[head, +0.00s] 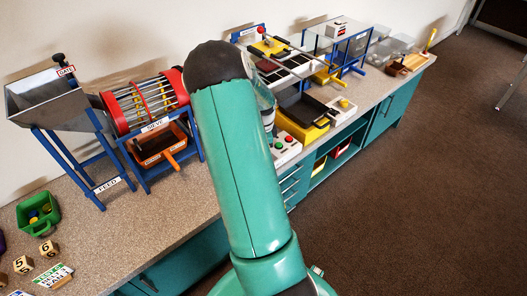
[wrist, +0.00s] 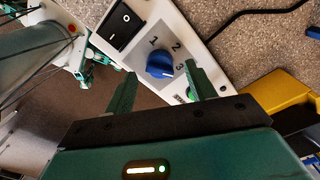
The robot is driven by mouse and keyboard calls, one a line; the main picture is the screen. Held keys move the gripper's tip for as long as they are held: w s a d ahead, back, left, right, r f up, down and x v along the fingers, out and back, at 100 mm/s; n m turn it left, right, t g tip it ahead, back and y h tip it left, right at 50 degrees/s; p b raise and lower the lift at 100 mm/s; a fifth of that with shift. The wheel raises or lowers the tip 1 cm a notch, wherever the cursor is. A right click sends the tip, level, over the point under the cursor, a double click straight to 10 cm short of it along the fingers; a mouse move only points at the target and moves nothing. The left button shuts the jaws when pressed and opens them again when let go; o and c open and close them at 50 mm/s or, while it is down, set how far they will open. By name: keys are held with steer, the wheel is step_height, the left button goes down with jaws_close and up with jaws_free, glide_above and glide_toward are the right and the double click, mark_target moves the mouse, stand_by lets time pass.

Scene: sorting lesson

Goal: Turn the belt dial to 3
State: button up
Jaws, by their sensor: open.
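The belt dial (wrist: 160,65) is a round blue knob on a pale control box (wrist: 190,42) in the wrist view. The numerals 1, 2 and 3 stand around its upper and right side. A small pale mark shows on the knob's lower right; I cannot tell surely which numeral it points at. My gripper (wrist: 161,69) is open, with one green finger on each side of the dial. The knob lies between the fingertips, and I cannot tell whether they touch it. In the head view my arm hides the gripper and the dial.
A black rocker switch (wrist: 119,22) sits on the same box beside the dial. A box with red and green buttons (head: 286,148) shows beside my arm. A yellow-based machine (head: 302,128) stands behind it. The sieve (head: 148,105) and the feed hopper (head: 55,95) are at left.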

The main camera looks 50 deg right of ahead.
step_height(320, 180, up, 12)
steer(key=shift+f, duration=0.2)
steer(key=shift+s, duration=0.15)
stand_by(0.5)
